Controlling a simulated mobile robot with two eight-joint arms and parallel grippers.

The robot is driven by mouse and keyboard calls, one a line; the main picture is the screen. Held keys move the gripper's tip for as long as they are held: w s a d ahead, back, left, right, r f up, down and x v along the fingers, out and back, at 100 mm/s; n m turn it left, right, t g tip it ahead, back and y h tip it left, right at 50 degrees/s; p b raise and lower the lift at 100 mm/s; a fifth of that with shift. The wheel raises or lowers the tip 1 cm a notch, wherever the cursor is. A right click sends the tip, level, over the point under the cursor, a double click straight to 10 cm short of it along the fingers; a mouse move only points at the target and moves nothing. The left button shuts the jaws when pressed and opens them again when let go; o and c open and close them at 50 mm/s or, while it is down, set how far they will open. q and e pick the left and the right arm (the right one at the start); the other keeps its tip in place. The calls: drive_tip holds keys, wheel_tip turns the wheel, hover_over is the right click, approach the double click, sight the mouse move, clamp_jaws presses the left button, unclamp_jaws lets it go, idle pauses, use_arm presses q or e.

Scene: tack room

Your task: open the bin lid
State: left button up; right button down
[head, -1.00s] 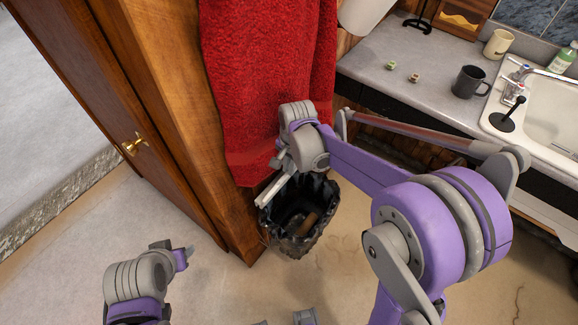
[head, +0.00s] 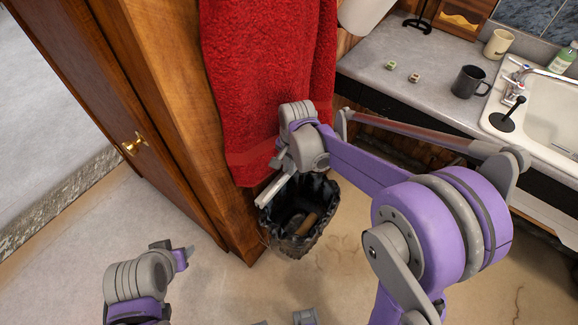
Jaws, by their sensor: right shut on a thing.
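The bin (head: 297,240) is a dark basket-like bin with a black liner, standing on the floor by the wooden cabinet's corner. Its mouth is uncovered, and a brownish thing shows inside. A pale, narrow strip (head: 272,191), which looks like the bin lid seen edge-on, stands tilted at the left of the mouth. My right gripper (head: 279,165) is shut on it above the bin's rim; my own wrist hides part of the hold. My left gripper (head: 187,257) is low at the left, apart from the bin; its jaws are too small to read.
A wooden cabinet (head: 180,120) with a brass knob stands left of the bin. A red towel (head: 268,75) hangs just behind my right wrist. A counter (head: 430,72) with mugs and a sink (head: 552,115) is at the right.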

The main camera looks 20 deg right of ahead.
use_arm(q)
drive_tip(key=shift+s+f+b, duration=0.25)
drive_tip(key=shift+f+b, duration=0.2)
drive_tip(key=shift+f, duration=0.2)
drive_tip(key=shift+s+f+b, duration=0.2)
drive_tip(key=shift+f+b, duration=0.25)
drive_tip(key=shift+f, duration=0.15)
use_arm(e)
drive_tip(key=shift+t+y, duration=0.5)
drive_tip(key=shift+t, duration=0.2)
drive_tip(key=s, duration=0.1)
drive_tip(key=s+d+f, duration=0.1)
drive_tip(key=s+d, duration=0.1)
drive_tip(key=shift+d+f, duration=0.2)
drive_tip(key=shift+f, duration=0.05)
drive_tip(key=c, duration=0.9)
unclamp_jaws()
drive_tip(key=shift+c, duration=0.2)
use_arm(q)
drive_tip(key=shift+w+r+p, duration=0.25)
drive_tip(key=shift+r+p, duration=0.25)
drive_tip(key=shift+r, duration=0.2)
use_arm(e)
drive_tip(key=v, duration=1.1)
